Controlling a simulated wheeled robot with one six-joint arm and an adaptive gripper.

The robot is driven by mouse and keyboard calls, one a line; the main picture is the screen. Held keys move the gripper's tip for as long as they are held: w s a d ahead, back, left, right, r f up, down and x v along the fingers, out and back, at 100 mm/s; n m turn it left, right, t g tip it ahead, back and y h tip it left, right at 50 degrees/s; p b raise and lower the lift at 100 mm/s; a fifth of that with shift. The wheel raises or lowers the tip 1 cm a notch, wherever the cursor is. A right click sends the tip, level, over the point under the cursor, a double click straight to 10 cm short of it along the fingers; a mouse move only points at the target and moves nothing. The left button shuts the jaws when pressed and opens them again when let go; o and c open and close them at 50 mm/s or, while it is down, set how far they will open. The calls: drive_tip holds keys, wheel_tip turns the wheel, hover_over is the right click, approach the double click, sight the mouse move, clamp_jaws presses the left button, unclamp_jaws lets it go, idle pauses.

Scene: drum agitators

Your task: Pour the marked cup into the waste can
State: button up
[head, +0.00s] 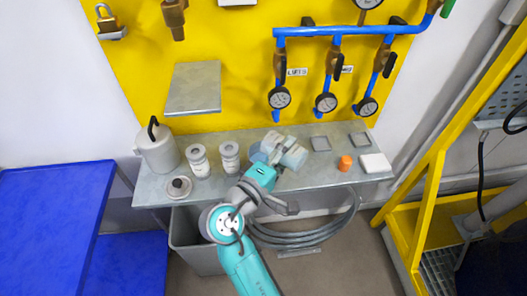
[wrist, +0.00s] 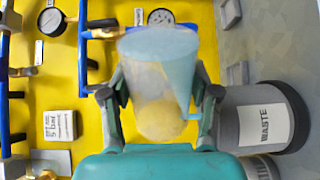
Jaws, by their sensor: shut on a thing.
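My gripper (wrist: 160,82) is shut on a translucent cup (wrist: 155,95). In the wrist view the cup's wide bluish end is at the top and its narrower end shows yellow. Blue tint covers its upper and right part. Against the sideways labels, the cup looks tipped well over. No marking shows. The grey waste can (wrist: 262,118), with a WASTE label and dark end, is right of the gripper, apart from the cup. In the head view my gripper (head: 275,152) is over the bench, right of two labelled jars. I cannot tell which vessel there is the waste can.
Blue pipes and gauges (head: 326,104) stand behind. A grey bin (head: 190,255) is below.

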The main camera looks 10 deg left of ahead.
drive_tip(key=shift+a+r+n, duration=0.1)
drive_tip(key=shift+n, duration=0.2)
drive_tip(key=shift+m, duration=0.4)
drive_tip(key=shift+s+d+r+m, duration=0.15)
drive_tip(key=shift+d+m, duration=0.2)
drive_tip(key=shift+m, duration=0.45)
drive_tip(key=shift+s+d+f+m, duration=0.15)
drive_tip(key=shift+d+f+m, duration=0.2)
drive_tip(key=shift+f, duration=0.25)
drive_tip(key=shift+s+d+f+m, duration=0.15)
drive_tip(key=shift+d+f+m, duration=0.15)
drive_tip(key=shift+f, duration=0.25)
drive_tip(key=shift+a, duration=0.1)
drive_tip(key=shift+m, duration=0.35)
